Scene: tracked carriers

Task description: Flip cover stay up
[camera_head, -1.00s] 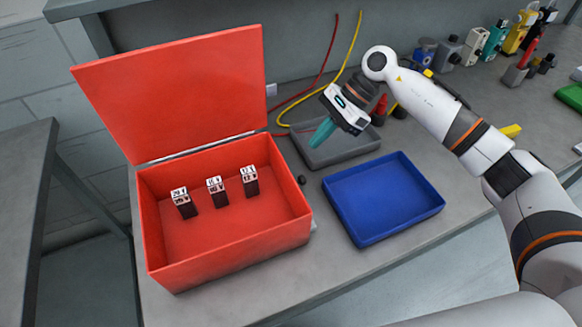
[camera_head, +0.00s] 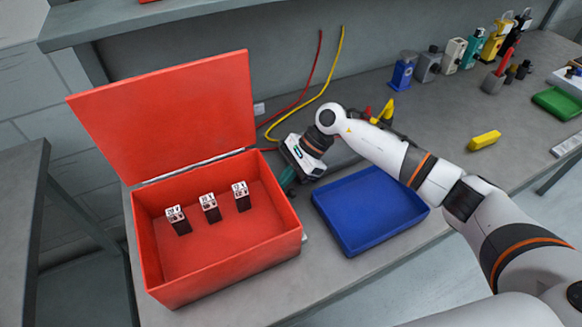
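A red box (camera_head: 222,277) stands on the grey table with its red cover (camera_head: 165,115) raised, tilted back from the hinge at the rear edge. Three small black-and-white labelled blocks stand in a row inside: left block (camera_head: 177,221), middle block (camera_head: 209,208) and right block (camera_head: 241,196). My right gripper (camera_head: 287,180) is low beside the box's back right corner, its teal fingers pointing down-left near the right wall. I cannot tell whether it touches the box or whether the fingers are apart. My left gripper is out of view.
A blue tray (camera_head: 370,238) lies right of the box, close to my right arm. Red and yellow cables (camera_head: 325,85) run behind. The table front is clear.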

